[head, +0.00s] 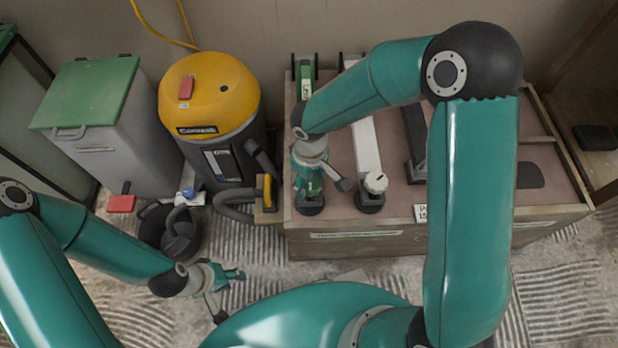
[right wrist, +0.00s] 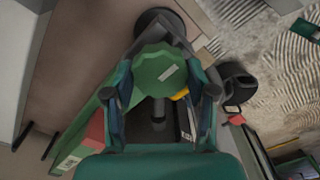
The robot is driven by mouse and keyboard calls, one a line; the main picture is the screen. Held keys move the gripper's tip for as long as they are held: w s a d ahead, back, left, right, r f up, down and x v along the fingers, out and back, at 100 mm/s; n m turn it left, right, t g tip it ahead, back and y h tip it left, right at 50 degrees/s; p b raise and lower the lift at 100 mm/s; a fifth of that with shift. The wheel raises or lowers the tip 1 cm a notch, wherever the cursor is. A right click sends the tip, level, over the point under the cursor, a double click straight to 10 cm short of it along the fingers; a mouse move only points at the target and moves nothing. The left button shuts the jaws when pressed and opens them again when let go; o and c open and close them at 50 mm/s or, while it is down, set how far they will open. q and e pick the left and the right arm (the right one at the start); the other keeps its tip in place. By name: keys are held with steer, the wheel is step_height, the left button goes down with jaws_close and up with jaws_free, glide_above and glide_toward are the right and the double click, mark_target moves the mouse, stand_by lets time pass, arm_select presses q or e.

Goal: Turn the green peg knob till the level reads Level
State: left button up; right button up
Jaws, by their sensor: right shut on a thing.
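The green peg knob (right wrist: 158,68), faceted with a small white tag on top, sits between the fingers of my right gripper (head: 310,178). The fingers are shut on it from both sides. In the head view my right gripper mostly covers the knob, above a dark round foot at the bench's front left. A green bar (head: 304,74) with a white label runs back from there; I cannot read the level on it. My left gripper (head: 226,290) is open and empty, over the floor at lower left, away from the bench.
A yellow vacuum (head: 210,95), a grey bin with green lid (head: 90,92) and a black bucket (head: 160,225) are left of the bench.

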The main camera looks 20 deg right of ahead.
steer(key=shift+w+n, duration=0.1)
steer(key=shift+n, duration=0.3)
steer(key=shift+r, duration=0.1)
steer(key=o, duration=1.2)
steer(key=shift+c, duration=0.2)
step_height(320, 180, up, 12)
